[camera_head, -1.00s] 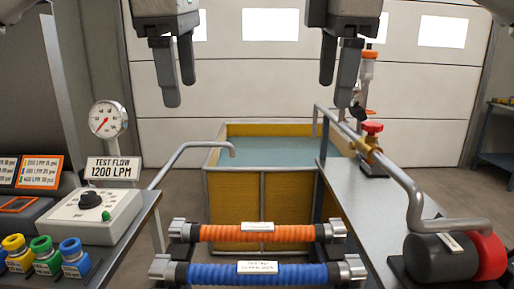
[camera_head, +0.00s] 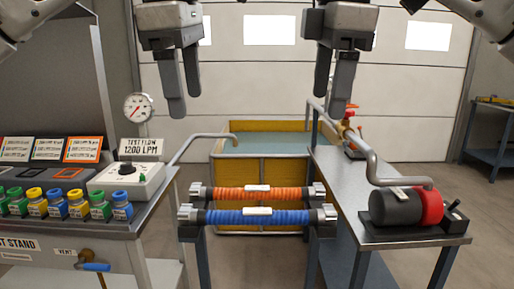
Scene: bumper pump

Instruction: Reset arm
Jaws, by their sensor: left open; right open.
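My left gripper (camera_head: 184,108) hangs at the upper middle left, fingers pointing down, open and empty. My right gripper (camera_head: 329,108) hangs at the upper middle right, fingers down, open and empty. Both are high in the view and touch nothing that I can see. Below and between them, an orange hose (camera_head: 285,194) and a blue hose (camera_head: 240,217) with grey end couplings lie side by side on a stand. The test stand (camera_head: 60,231) is at the left, with a gauge (camera_head: 138,107) and a sign reading TEST FLOW 1200 LPM (camera_head: 141,147).
A yellow tank (camera_head: 226,170) of water stands behind the hoses. A metal table (camera_head: 345,185) at the right bears a black and red pump (camera_head: 398,206) and a grey pipe (camera_head: 375,165). Several coloured caps (camera_head: 77,205) line the test stand. Floor between the tables is partly open.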

